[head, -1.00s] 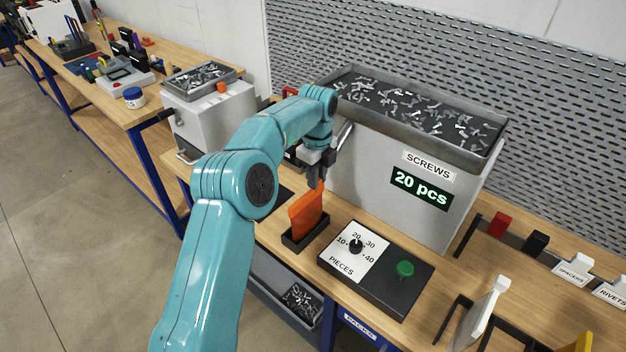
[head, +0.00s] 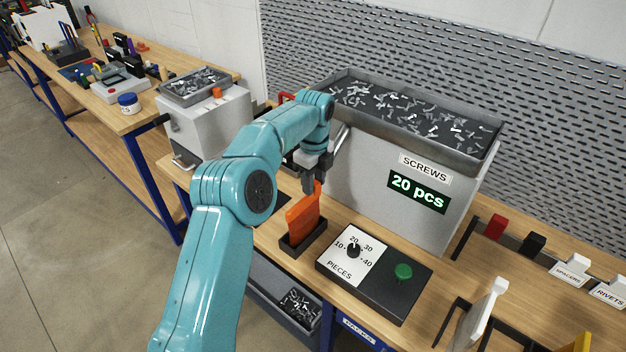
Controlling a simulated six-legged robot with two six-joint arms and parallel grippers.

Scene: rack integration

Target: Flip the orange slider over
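The orange slider (head: 303,216) stands upright in a small black holder (head: 303,240) on the wooden bench, in front of the screw dispenser. My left gripper (head: 313,184) points down from above and its fingers are at the slider's narrow upper tip. The fingers overlap the tip in this view, and I cannot tell whether they are closed on it. My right gripper is out of view.
The grey screw dispenser (head: 395,190), with a "20 pcs" display, stands right behind the slider. A control box (head: 385,285) with a dial and green button sits to its right. An open bin (head: 298,303) with dark parts is below the bench edge.

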